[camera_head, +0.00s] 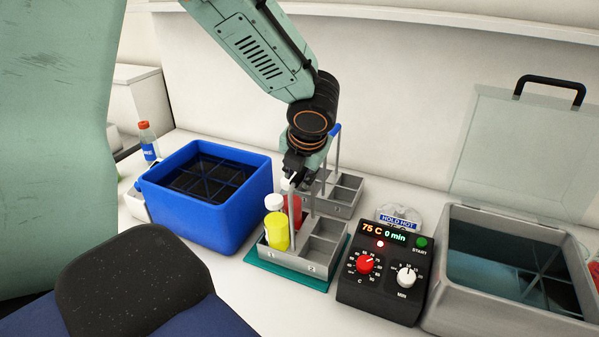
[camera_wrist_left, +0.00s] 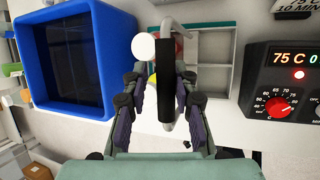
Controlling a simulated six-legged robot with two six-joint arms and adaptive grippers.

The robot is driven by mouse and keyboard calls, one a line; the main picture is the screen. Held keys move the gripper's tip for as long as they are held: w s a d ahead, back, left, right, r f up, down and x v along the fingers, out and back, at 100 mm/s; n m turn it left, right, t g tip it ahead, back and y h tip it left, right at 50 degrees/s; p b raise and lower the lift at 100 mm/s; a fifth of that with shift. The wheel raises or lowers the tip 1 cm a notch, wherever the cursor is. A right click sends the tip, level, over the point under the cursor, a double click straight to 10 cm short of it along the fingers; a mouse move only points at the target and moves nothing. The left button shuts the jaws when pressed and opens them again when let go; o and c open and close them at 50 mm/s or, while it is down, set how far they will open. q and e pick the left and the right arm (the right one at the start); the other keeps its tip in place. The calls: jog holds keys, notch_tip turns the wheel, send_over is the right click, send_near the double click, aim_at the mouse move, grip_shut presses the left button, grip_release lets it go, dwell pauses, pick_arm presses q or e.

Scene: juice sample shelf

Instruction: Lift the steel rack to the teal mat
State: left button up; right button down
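The steel rack (camera_head: 292,262) sits on the teal mat (camera_head: 290,279), whose edge shows around its base. My left gripper (camera_head: 294,174) is at the top of the rack's upright handle. In the left wrist view, the fingers (camera_wrist_left: 165,85) stand either side of the handle's black grip (camera_wrist_left: 167,110), with gaps between; they look open. The gripper hides the handle's top in the head view. My right gripper is not in view.
A second grey rack (camera_head: 345,200) with a blue-topped handle stands just behind. A blue crate (camera_head: 215,215) is on the left, a heater control box (camera_head: 380,285) close on the right, and a lidded steel bath (camera_head: 460,300) beyond it. A bottle (camera_head: 148,143) stands behind the crate.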

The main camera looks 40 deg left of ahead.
pick_arm(q)
jog(key=shift+o, duration=1.4)
jog(key=shift+s+d+r, duration=0.15)
jog(key=shift+d+r, duration=0.05)
jog(key=shift+r, duration=0.3)
jog(key=v, duration=0.7)
jog(key=shift+f, duration=0.1)
